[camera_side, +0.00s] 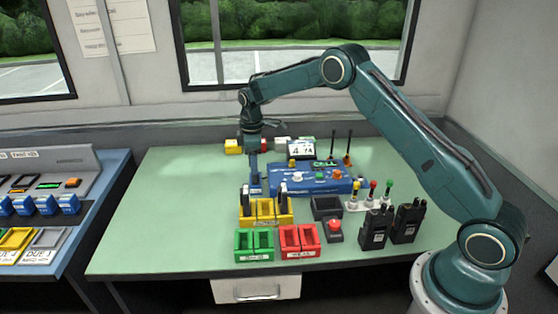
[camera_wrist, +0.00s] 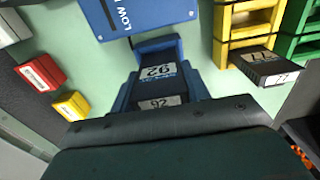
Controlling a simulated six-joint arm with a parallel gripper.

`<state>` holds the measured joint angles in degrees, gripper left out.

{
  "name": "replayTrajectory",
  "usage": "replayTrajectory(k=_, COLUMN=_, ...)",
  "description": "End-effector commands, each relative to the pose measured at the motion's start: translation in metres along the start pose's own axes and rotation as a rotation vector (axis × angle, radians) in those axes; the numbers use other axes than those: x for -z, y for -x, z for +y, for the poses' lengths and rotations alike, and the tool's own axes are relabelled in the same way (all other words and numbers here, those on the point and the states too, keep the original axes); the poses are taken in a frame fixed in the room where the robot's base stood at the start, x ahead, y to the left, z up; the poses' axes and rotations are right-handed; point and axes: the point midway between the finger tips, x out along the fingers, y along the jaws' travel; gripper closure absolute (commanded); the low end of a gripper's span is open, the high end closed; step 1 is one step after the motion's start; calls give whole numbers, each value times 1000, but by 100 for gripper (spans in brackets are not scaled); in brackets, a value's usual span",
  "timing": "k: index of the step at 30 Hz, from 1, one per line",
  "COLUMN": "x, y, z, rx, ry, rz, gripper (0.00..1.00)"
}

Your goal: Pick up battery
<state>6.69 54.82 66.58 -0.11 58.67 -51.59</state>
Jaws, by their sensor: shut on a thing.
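My gripper (camera_side: 254,180) points down at the left end of the blue unit on the green table. In the wrist view my gripper (camera_wrist: 160,88) is shut on a dark battery (camera_wrist: 146,87) with white number labels. Blue parts flank the battery on both sides, and a blue piece shows just beyond it. Whether the battery touches anything below is unclear. In the side view it is too small to make out. Another dark battery (camera_wrist: 265,68) with labels stands in the yellow rack (camera_wrist: 240,22), which also shows in the side view (camera_side: 264,213).
The blue unit (camera_side: 310,179), marked LOW in the wrist view (camera_wrist: 135,15), lies beside my gripper. Green bins (camera_side: 254,244), red bins (camera_side: 297,240), a red button (camera_side: 335,226) and two black radios (camera_side: 390,226) stand in front. The table's left side is clear.

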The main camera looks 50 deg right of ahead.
Motion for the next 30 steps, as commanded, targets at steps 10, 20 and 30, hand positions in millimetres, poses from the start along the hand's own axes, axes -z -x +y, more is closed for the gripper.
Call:
replayTrajectory(k=10, x=1, y=72, z=1, rx=-6, ry=0, rz=4, gripper=83)
replayTrajectory(k=20, x=0, y=137, z=1, rx=-4, ry=0, rz=2, gripper=83)
replayTrajectory(k=30, x=0, y=168, z=0, rx=-2, ry=0, rz=0, gripper=83)
